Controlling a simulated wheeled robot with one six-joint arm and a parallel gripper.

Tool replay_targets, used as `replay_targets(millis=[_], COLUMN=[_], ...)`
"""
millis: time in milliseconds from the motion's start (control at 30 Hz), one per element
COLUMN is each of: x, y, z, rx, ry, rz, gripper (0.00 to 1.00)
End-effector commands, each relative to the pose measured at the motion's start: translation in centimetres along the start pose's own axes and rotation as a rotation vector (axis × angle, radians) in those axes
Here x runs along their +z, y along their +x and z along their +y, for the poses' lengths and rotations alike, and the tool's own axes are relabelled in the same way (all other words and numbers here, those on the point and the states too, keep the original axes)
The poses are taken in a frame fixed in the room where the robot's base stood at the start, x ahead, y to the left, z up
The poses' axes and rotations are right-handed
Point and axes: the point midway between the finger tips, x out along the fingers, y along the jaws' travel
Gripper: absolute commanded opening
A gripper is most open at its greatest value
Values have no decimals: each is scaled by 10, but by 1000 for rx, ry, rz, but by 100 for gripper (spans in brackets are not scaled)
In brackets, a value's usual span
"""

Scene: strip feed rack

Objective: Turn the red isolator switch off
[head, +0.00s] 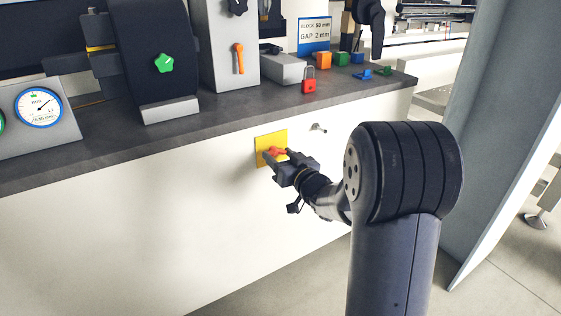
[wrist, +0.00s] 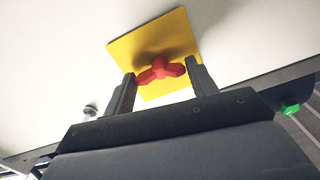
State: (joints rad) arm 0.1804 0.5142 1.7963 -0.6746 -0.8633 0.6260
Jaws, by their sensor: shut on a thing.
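The red isolator switch (head: 276,151) is a red knob on a yellow plate (head: 262,142), fixed to the white front panel below the bench top. In the wrist view the red knob (wrist: 160,70) sits between my two fingers, and the yellow plate (wrist: 140,50) lies behind it. My gripper (head: 275,160) is at the plate and shut on the knob; it also shows in the wrist view (wrist: 160,82). In the wrist view the knob's wings spread roughly from finger to finger. In the head view the fingers partly hide the knob.
A small metal peg (head: 318,128) sticks out of the panel right of the plate. A grey post (head: 490,120) stands at right.

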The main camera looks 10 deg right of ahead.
Motion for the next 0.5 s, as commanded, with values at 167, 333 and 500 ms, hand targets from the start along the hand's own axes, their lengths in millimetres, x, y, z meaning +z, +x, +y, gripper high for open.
replay_targets(millis=[167, 333, 500], x=[2, 1, 1], y=[0, 0, 0], z=[0, 0, 0], rx=[0, 0, 1], ry=[-90, -140, -161], rz=[0, -2, -2], gripper=[32, 32, 32])
